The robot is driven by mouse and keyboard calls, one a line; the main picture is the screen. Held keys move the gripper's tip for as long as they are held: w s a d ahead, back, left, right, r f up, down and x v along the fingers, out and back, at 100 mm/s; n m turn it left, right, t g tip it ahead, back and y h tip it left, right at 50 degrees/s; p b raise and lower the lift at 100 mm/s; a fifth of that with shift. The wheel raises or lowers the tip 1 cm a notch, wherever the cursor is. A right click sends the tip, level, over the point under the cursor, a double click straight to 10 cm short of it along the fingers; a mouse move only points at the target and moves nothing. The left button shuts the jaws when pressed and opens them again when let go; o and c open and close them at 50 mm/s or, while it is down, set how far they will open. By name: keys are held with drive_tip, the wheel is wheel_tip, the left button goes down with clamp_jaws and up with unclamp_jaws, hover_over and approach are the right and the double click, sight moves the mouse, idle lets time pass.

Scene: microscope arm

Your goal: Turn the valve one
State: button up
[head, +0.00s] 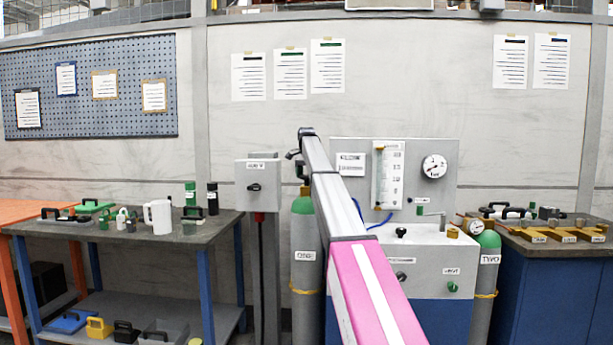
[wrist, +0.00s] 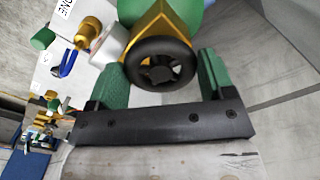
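Valve one is a black handwheel (wrist: 160,64) on a brass valve body (wrist: 172,20), above a green cylinder shoulder, in the wrist view. A tag reading ONE (wrist: 66,7) shows at the upper left there. My gripper (wrist: 160,61) is open, with one green finger on each side of the wheel; a gap shows on the right, and the left finger is close to the rim. Contact cannot be told. In the head view, the grey cylinder with a green top (head: 303,230) stands behind my arm, which hides much of its valve and my gripper.
A second cylinder labelled TWO (head: 487,280) stands right of the grey panel cabinet (head: 440,262). A grey switch box (head: 258,185) on a post stands left of the first cylinder. A workbench (head: 120,240) with a white jug (head: 158,217) is at left.

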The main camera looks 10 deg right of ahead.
drive_tip(key=o, duration=0.4)
drive_tip(key=shift+c, duration=0.2)
wheel_tip(320, 180, up, 11)
drive_tip(key=shift+f, duration=0.1)
idle(0.3)
